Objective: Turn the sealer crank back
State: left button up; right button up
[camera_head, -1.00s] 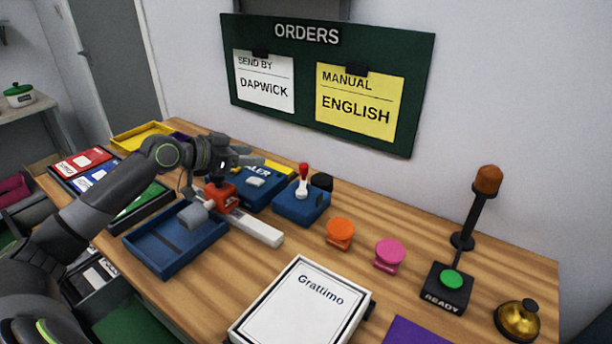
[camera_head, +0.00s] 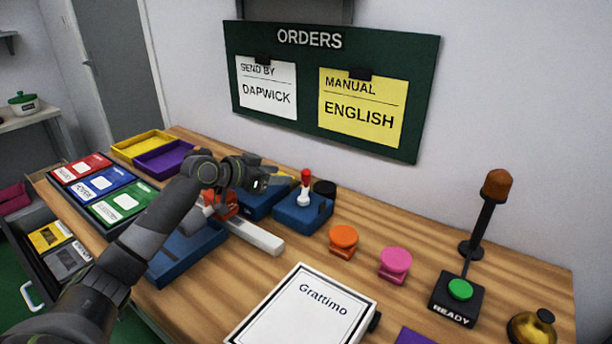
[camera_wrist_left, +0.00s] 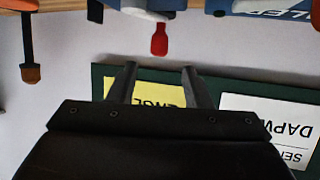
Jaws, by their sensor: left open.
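The sealer is a blue box (camera_head: 262,207) at the back of the wooden bench, partly hidden behind my left arm. Part of its lettering (camera_wrist_left: 278,12) shows upside down in the left wrist view. Right of it, a blue base (camera_head: 303,212) carries a white upright lever with a red handle (camera_head: 306,177); the handle also shows in the left wrist view (camera_wrist_left: 159,40). I cannot tell which part is the crank. My left gripper (camera_head: 285,181) is open and empty, above the sealer and just left of the red handle, apart from it. My right gripper is not in view.
A white bar (camera_head: 255,237) and blue tray (camera_head: 188,252) lie in front. Orange (camera_head: 343,238) and pink (camera_head: 395,262) knobs, a READY button (camera_head: 460,289), and a Grattimo frame (camera_head: 299,310) stand rightward. The orders board (camera_head: 330,90) hangs behind.

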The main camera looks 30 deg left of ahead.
aim_at(302, 175)
pick_arm(q)
jog(key=x, duration=1)
jog(key=shift+w+d+f, duration=0.15)
